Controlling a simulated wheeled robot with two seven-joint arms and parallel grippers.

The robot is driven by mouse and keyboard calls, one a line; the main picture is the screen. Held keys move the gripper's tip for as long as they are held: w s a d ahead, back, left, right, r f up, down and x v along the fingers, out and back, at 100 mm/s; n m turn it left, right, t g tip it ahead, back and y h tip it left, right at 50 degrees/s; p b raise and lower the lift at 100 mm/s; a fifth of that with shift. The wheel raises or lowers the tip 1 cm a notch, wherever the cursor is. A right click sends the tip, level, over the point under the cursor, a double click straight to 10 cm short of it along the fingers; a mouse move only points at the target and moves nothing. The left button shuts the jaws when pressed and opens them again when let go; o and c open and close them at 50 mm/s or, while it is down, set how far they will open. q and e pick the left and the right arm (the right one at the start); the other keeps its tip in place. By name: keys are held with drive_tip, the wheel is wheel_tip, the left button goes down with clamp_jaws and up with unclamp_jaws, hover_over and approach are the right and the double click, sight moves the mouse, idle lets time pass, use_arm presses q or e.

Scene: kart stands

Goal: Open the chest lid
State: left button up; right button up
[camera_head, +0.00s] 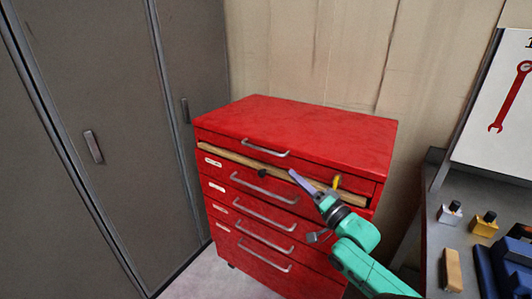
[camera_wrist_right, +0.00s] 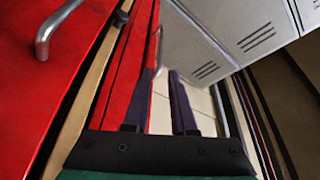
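The red chest (camera_head: 290,220) stands against the wall, with its flat red lid (camera_head: 300,125) on top. The lid looks lowered; I cannot tell whether it is fully closed. A grey bar handle (camera_head: 265,149) is on the front of the top section; a grey handle also shows in the right wrist view (camera_wrist_right: 45,40). My right gripper (camera_head: 294,174) is in front of the chest, below and right of that handle. In the right wrist view its two dark fingers (camera_wrist_right: 162,73) are apart with nothing between them. My left gripper is not in view.
A wooden-coloured strip (camera_head: 232,155) with a yellow piece (camera_head: 336,182) runs under the top section. Several drawers with grey handles lie below. Grey lockers (camera_head: 100,100) stand at left. A workbench with small items (camera_head: 484,223) is at right.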

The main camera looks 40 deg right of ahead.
sight(266, 151)
drive_tip(key=p+x, duration=0.2)
drive_tip(key=x, duration=1.1)
drive_tip(key=shift+w+r, duration=0.15)
drive_tip(key=shift+w, duration=0.5)
clamp_jaws()
idle(0.3)
